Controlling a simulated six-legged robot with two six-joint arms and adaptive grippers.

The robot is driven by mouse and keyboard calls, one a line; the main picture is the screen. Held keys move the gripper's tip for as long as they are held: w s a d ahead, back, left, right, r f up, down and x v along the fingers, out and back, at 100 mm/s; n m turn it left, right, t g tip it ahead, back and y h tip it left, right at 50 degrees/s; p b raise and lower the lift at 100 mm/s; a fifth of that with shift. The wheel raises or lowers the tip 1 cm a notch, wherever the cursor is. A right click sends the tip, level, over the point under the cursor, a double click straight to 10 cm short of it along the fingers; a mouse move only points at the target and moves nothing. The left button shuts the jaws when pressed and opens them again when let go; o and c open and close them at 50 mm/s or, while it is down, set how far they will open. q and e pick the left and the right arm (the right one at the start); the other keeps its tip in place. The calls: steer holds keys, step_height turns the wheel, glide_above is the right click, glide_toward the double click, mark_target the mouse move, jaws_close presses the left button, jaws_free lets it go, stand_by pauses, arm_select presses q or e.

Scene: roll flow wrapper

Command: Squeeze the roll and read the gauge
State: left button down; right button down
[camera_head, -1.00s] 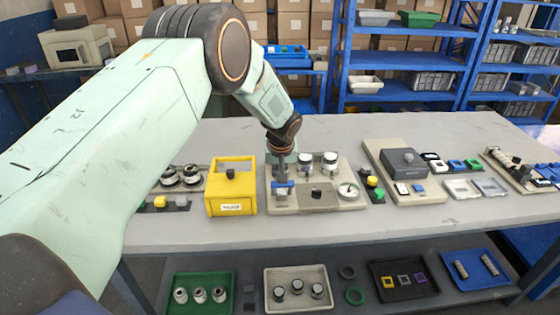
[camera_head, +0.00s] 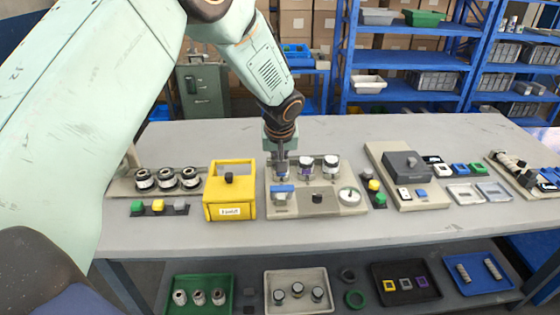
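The grey-beige fixture board (camera_head: 335,210) sits mid-table. Rolls with white and dark bands stand along its back: one in the middle (camera_head: 306,166), one at the right (camera_head: 331,166), and one at the left (camera_head: 281,175), partly hidden by my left gripper. A round white gauge (camera_head: 349,196) is at the board's right; its reading is too small to tell. A blue piece (camera_head: 283,191) on a grey block is at the front left, and a black knob (camera_head: 317,198) is at the front middle. My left gripper (camera_head: 281,159) points down over the left roll; its fingers are unclear. My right gripper is not in view.
A yellow box (camera_head: 230,190) stands left of the board, beside a row of dark rolls (camera_head: 168,180) and coloured buttons (camera_head: 158,207). More buttons (camera_head: 374,186) and a grey device (camera_head: 406,165) stand to the right. The table front is clear.

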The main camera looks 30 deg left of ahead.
arm_select(q)
steer(key=shift+s+d+r, duration=0.55)
steer(key=shift+s+r, duration=0.3)
steer(key=shift+r, duration=0.05)
steer(key=shift+w+f, duration=0.15)
